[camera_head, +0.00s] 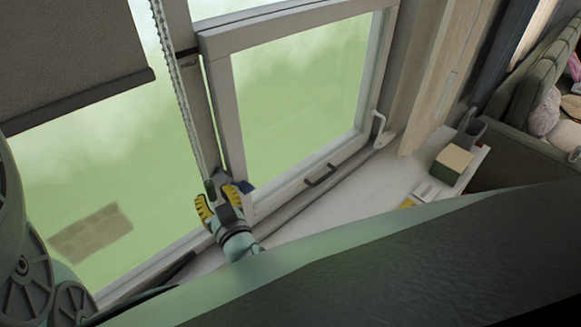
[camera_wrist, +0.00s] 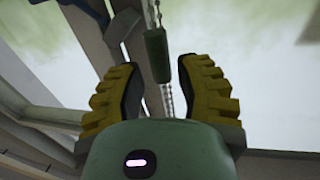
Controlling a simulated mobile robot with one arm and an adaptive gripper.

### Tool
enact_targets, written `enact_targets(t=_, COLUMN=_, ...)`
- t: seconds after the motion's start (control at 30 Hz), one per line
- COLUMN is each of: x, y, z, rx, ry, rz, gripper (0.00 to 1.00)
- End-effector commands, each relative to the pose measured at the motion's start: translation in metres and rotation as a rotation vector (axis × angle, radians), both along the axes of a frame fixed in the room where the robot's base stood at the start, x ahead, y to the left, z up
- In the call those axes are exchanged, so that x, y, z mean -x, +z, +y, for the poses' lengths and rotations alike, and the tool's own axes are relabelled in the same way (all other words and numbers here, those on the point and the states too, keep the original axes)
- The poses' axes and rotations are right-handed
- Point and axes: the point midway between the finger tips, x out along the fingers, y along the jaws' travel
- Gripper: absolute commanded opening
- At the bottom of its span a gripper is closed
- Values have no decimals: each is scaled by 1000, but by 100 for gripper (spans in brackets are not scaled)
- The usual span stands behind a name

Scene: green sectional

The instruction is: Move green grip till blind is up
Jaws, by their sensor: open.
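The blind (camera_head: 70,60) is a dark grey roller shade at the upper left of the head view. Its bottom bar hangs partway down the left window pane. A bead chain (camera_head: 172,75) hangs in front of the window post. The green grip (camera_wrist: 156,56) is a small dark green cylinder on the chain. In the head view the green grip (camera_head: 210,188) is at my gripper. My gripper (camera_head: 221,194) has yellow ridged fingers, and in the wrist view it (camera_wrist: 155,85) is open. The grip shows between and beyond the fingertips, with a gap on each side.
A window frame with a black handle (camera_head: 321,177) stands right of the chain. On the white sill (camera_head: 330,215) at the right are a green and cream box (camera_head: 451,166) and a grey container (camera_head: 469,130). A green sofa (camera_head: 525,80) is at the far right.

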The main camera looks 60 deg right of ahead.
Motion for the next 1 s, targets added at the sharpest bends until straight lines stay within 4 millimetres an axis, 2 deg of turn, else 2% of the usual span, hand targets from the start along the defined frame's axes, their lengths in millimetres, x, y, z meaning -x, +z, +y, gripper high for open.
enact_targets(t=0.03, x=-11, y=-1, z=-4, rx=3, ry=4, rz=-5, gripper=34)
enact_targets(t=0.1, x=-21, y=-1, z=-9, rx=2, ry=2, rz=-4, gripper=34)
enact_targets(t=0.3, x=-42, y=0, z=-18, rx=3, ry=4, rz=-3, gripper=34)
enact_targets(t=0.67, x=-46, y=0, z=-20, rx=0, ry=3, rz=-1, gripper=34)
enact_targets(t=0.7, x=-46, y=0, z=-20, rx=0, ry=3, rz=-1, gripper=40)
enact_targets(t=1.0, x=-46, y=0, z=-20, rx=0, ry=3, rz=0, gripper=9)
